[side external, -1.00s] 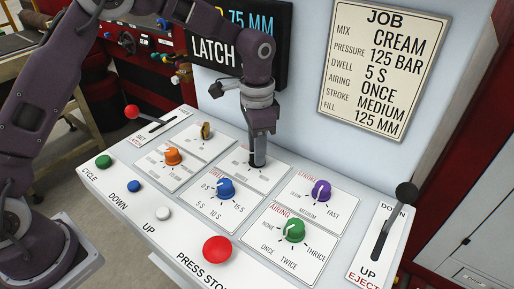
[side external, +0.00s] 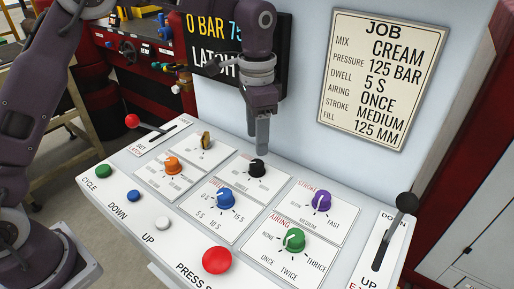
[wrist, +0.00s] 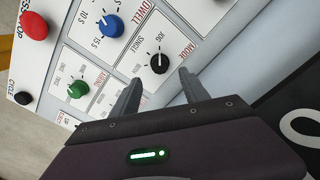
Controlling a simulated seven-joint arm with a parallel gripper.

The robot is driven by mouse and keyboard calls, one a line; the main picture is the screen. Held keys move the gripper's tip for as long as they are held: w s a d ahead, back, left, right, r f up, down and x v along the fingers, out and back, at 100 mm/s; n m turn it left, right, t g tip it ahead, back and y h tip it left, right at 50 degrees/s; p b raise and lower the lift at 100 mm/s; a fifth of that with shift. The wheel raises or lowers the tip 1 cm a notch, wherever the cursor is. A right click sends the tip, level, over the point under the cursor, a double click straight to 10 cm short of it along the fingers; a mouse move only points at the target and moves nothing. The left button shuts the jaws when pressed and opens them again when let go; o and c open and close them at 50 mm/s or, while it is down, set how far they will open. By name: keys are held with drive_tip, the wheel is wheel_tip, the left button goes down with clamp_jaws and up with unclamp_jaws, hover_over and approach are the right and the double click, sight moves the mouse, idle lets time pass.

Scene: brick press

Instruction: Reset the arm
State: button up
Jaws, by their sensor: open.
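My gripper (side external: 262,148) is above the control panel (side external: 165,227), just over the black knob (side external: 257,167), with its fingers pointing down. In the wrist view my gripper (wrist: 159,82) has its two fingers apart with nothing between them. The black knob (wrist: 159,63) stands on its dial card in front of the fingertips, clear of them, its white mark showing. In the side view the fingers overlap one another, so the gap is hidden there.
Orange (side external: 173,165), blue (side external: 220,197), green (side external: 293,240) and purple (side external: 321,201) knobs stand around it. A red stop button (side external: 217,260) is at the front. A black-handled lever (side external: 405,203) rises at right, a red-handled lever (side external: 132,121) at left. The display (side external: 290,60) is behind my arm.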

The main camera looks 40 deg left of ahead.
drive_tip(key=shift+r, duration=0.15)
drive_tip(key=s+a+r+n+t, duration=0.1)
drive_tip(key=s+a+r+n, duration=0.15)
drive_tip(key=s+r, duration=0.35)
drive_tip(key=s+a+r+n+t, duration=0.1)
drive_tip(key=s+a+r+t, duration=0.15)
drive_tip(key=s+r, duration=0.35)
drive_tip(key=s+a+f+n+t, duration=0.1)
drive_tip(key=s+a+n, duration=0.1)
drive_tip(key=s, duration=0.6)
drive_tip(key=s+a+f+n+t, duration=0.1)
drive_tip(key=s+a+f+n, duration=0.1)
drive_tip(key=s, duration=0.7)
drive_tip(key=shift+s+a, duration=0.2)
